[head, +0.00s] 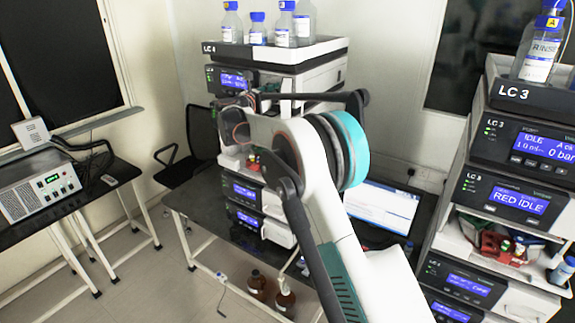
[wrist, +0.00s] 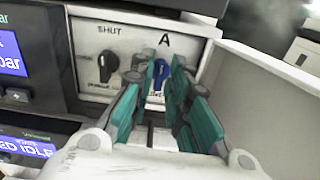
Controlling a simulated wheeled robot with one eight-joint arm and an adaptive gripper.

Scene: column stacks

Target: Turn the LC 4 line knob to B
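The LC 4 stack (head: 300,55) stands left of centre in the head view, its knob panel hidden behind my arm. In the wrist view, the white panel (wrist: 90,35) holds a blue knob (wrist: 159,72) under the letter A and a black knob (wrist: 106,66) under the word SHUT. The blue knob stands about upright; its lower part is hidden by my fingers. My gripper (wrist: 161,75) is open, with its teal-padded fingers on either side of the blue knob. I cannot tell whether they touch it. In the head view, my arm hides most of my gripper.
A white flap or side panel (wrist: 255,85) sticks out right of the knobs, close to my gripper. Bottles (head: 257,28) stand on top of the LC 4 stack. The LC 3 stack (head: 520,95) is at the right.

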